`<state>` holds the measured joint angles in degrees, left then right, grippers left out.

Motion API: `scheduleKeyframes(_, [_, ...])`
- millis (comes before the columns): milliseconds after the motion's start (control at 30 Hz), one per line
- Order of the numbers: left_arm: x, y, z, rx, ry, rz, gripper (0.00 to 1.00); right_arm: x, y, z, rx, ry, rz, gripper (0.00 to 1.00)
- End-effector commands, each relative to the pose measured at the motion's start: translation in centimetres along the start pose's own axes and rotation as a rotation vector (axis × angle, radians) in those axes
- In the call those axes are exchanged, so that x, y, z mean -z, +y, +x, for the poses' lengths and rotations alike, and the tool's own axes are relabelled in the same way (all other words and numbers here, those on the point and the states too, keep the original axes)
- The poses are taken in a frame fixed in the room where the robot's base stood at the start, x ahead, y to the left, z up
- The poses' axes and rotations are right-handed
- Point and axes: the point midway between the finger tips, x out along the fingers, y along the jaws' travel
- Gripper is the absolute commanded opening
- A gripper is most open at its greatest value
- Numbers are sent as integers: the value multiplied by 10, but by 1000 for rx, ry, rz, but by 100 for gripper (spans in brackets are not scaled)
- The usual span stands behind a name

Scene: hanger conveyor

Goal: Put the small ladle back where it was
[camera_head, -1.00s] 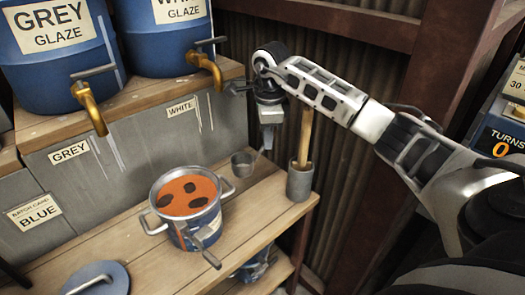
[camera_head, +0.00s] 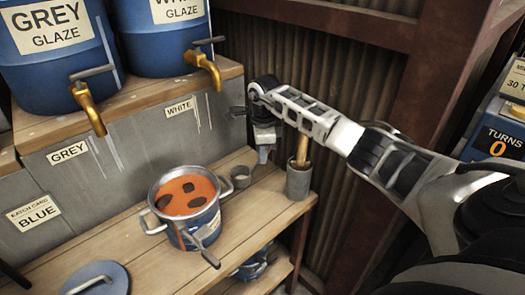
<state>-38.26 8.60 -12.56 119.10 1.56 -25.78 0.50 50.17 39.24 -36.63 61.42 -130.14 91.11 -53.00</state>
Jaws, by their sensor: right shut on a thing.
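The small ladle's grey cup (camera_head: 241,177) is at the back of the wooden bench, just right of the pot (camera_head: 186,205) and left of the grey holder (camera_head: 299,182). The cup is low, at about the bench surface; I cannot tell whether it touches. My right gripper (camera_head: 264,155) is above and right of the cup, pointing down, shut on the ladle's handle, which it mostly hides. The pot holds orange glaze with dark patches and has a clamp on its front rim. My left gripper is not in view.
A wooden-handled tool (camera_head: 302,150) stands in the grey holder, close to my right gripper. Blue glaze barrels with brass taps (camera_head: 203,67) stand on the upper shelf. A blue lid (camera_head: 97,278) lies at the front left.

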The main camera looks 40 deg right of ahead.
Motion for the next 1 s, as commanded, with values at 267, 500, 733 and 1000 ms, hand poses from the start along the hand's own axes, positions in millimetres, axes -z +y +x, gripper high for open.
scheduleKeyframes(267, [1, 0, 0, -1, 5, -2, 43, 0, 0, 2, 0, 1, 0, 41])
scheduleKeyframes(500, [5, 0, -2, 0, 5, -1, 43, 0, 0, -4, 0, -1, 1, 41])
scheduleKeyframes(733, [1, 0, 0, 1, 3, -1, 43, 0, -2, -41, 7, -1, -1, 41])
scheduleKeyframes(1000, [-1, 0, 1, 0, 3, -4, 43, 0, -1, -96, 4, -1, 1, 41])
